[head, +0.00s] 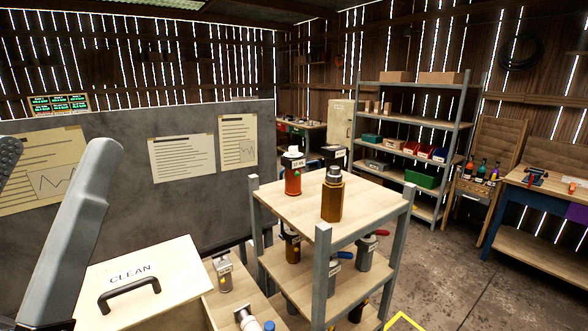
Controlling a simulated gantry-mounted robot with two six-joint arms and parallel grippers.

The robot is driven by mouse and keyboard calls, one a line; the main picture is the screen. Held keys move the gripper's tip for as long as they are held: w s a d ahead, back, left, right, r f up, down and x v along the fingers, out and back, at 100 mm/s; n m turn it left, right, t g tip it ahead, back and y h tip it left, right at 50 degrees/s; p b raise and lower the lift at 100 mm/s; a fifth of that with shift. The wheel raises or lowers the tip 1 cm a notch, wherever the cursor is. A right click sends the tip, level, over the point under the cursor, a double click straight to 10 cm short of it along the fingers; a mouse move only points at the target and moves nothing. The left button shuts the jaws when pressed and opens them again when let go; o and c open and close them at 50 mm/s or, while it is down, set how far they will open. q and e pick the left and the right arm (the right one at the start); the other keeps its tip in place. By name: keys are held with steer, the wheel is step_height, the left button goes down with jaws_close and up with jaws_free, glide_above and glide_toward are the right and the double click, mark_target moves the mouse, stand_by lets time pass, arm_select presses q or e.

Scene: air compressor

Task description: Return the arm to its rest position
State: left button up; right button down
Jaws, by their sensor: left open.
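My left gripper (55,152) is at the left edge, close to the camera. Its light grey finger stands upright and tilted, and a dark ridged piece shows beside it at the picture's edge. The two are apart, with nothing seen between them. The gripper shows in front of the grey wall panel and left of the box labelled CLEAN (178,260). The rest of the left arm is mostly cut off by the frame. My right gripper is not in view.
A wooden cart (283,197) with grey posts carries an orange bottle (293,180) and an amber bottle (332,200) on top, with several tools below. A grey shelf unit (463,120) stands behind, and a workbench (540,185) at right. Concrete floor between them is open.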

arm_select(q)
step_height(320, 180, up, 22)
steer(key=p, duration=1.8)
steer(key=shift+f+p, duration=0.2)
steer(key=shift+p, duration=0.1)
steer(key=shift+w+a, duration=0.1)
steer(key=shift+c, duration=0.3)
